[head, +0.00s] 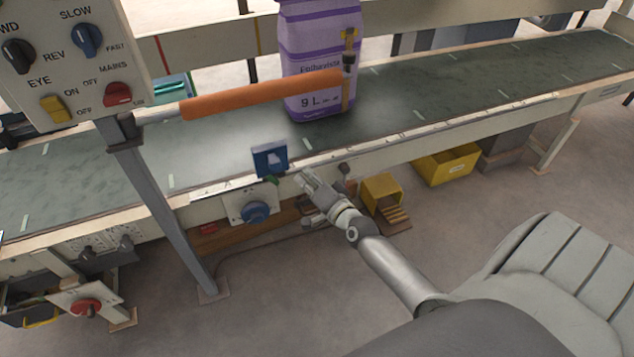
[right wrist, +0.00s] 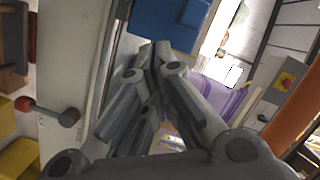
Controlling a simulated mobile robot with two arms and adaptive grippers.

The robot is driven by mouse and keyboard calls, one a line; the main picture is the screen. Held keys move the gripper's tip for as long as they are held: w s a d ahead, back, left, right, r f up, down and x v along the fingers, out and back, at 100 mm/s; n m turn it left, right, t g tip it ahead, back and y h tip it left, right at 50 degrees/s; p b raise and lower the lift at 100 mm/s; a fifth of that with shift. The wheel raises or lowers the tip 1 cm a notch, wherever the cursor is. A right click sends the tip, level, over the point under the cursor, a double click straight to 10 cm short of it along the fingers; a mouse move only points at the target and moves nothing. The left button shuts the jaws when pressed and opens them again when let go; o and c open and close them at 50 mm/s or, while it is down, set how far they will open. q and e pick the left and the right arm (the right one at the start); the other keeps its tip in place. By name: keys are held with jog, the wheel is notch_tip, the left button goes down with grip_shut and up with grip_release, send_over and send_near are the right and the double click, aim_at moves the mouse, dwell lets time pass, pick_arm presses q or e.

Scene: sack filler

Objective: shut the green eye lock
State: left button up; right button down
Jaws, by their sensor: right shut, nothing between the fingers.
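A small green lever (head: 271,180), which looks like the green eye lock, sits just under the blue box (head: 268,160) on the near edge of the conveyor. Its exact position is too small to tell. My right gripper (head: 302,177) is shut and empty, a little to the right of the lever and apart from it in the head view. In the right wrist view the shut fingertips (right wrist: 155,50) point toward the blue box (right wrist: 172,18); the green lever does not show there. My left gripper is not in view.
A blue rotary knob (head: 255,212) on a pale plate sits below the lever. An orange padded bar (head: 260,95) crosses above the belt, in front of a purple sack (head: 318,40). A knobbed lever (head: 344,169) sticks out right of my gripper. Yellow bins stand below.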

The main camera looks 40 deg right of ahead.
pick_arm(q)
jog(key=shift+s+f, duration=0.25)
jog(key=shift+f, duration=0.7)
pick_arm(e)
jog(key=shift+s+r, duration=0.2)
jog(key=shift+s, duration=1.8)
